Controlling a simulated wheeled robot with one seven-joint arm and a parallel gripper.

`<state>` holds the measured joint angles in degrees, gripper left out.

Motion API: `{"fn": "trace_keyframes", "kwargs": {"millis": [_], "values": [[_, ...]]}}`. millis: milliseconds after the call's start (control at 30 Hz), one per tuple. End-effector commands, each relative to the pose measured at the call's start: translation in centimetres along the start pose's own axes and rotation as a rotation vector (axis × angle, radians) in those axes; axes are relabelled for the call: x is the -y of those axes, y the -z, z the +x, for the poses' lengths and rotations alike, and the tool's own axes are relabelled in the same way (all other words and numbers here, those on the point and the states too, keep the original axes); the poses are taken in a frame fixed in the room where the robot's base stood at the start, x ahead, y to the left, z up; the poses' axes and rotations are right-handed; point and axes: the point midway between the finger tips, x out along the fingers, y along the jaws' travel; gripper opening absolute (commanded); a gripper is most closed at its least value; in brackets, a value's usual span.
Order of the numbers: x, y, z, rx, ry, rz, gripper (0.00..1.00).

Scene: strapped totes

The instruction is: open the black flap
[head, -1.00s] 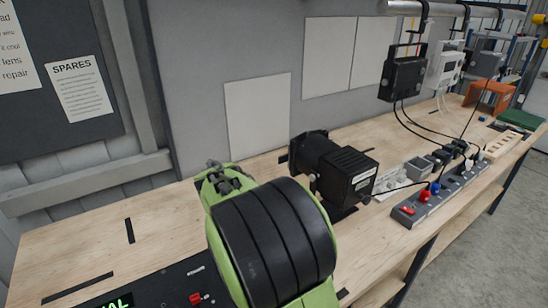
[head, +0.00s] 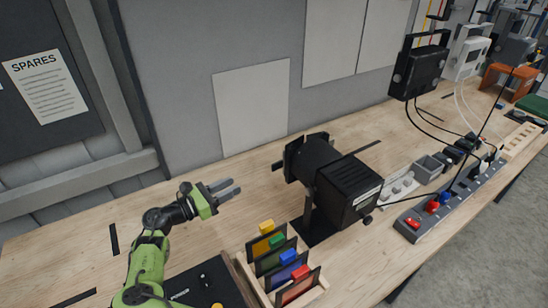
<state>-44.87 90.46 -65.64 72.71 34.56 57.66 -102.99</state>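A black stage lamp (head: 350,190) stands on the wooden bench on a dark base. At its left front end are black flaps (head: 293,158) around the lens side, seen nearly edge-on. How far each flap is folded is hard to tell. My gripper (head: 236,187) is to the left of the flaps, above the bench and apart from them. Its two grey fingers point right toward the lamp, with a small gap between them and nothing held. My green and black arm rises from the bottom left.
A wooden rack (head: 250,277) of coloured filter frames stands in front of the lamp. A power strip (head: 450,200) with red and blue plugs and a cable lie to the right. A black panel (head: 205,285) lies at the front. The bench behind my gripper is clear.

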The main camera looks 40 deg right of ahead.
Motion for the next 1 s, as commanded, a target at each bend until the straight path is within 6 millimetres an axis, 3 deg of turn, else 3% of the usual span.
{"fn": "trace_keyframes", "kwargs": {"millis": [400, 600, 967, 1000], "values": [[0.3, -0.1, 10.3, -0.005, 0.010, 0.002, 0.34], [0.2, 0.0, 14.1, -0.005, 0.006, 0.002, 0.34], [0.2, 0.2, 15.1, -0.005, 0.004, 0.002, 0.34], [0.2, 0.2, 15.1, -0.005, 0.004, 0.002, 0.29]]}}
